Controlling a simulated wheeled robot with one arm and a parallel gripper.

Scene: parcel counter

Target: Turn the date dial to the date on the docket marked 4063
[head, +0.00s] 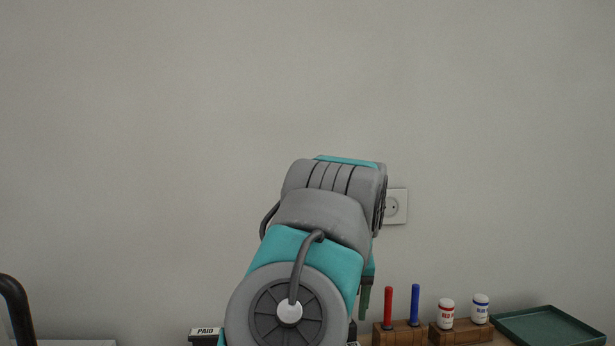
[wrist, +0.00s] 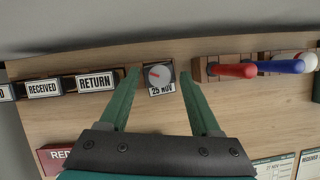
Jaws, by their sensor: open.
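The date dial (wrist: 160,76) is a small block with a round grey knob, a red mark on the knob and a plate that reads 25 NOV. My gripper (wrist: 159,74) is open, its green fingertips on either side of the dial in the picture with gaps to it. I cannot tell how high above it they are. A docket (wrist: 274,167) shows in part at the lower right, with small print including NOV. Its number and day are too small to read. Another docket (wrist: 310,162), cut off by the frame edge, is headed RECEIVED. In the head view my arm hides the dial.
Left of the dial stand stamps marked RETURN (wrist: 97,82) and RECEIVED (wrist: 44,89). A red pad (wrist: 60,157) lies lower left. To the right are a red pen (head: 388,307), a blue pen (head: 415,304), two ink bottles (head: 446,313) (head: 480,308) and a green tray (head: 548,326).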

